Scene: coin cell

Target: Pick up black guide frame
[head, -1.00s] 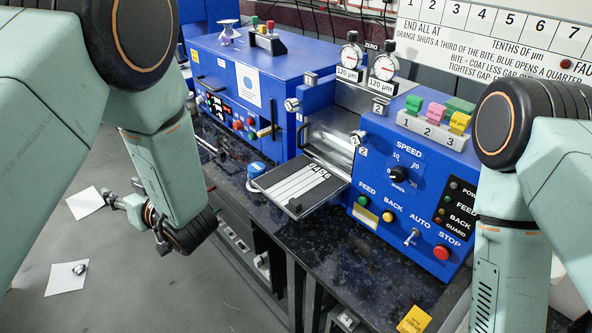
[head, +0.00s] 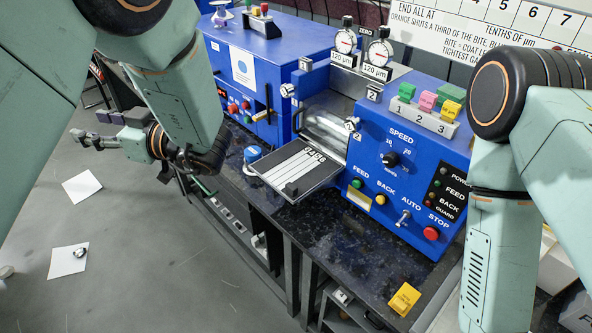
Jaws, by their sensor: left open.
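A black-edged flat plate with white strips and printed digits (head: 300,168) sticks out from the front of the blue machine, over the dark bench. It may be the black guide frame, or the frame may be part of it; I cannot tell. A small black block (head: 291,188) sits at its near edge. My left gripper (head: 89,130) is open and empty, out over the grey floor at the left, pointing left and well apart from the plate. My right arm comes down at the right edge, and its gripper is out of view.
The blue machine (head: 420,165) with knob, buttons and two dial gauges (head: 379,52) stands behind the plate. Another blue machine (head: 235,70) is at the back left. A yellow tag (head: 404,298) lies at the bench's front edge. The dark bench top (head: 325,230) before the plate is clear.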

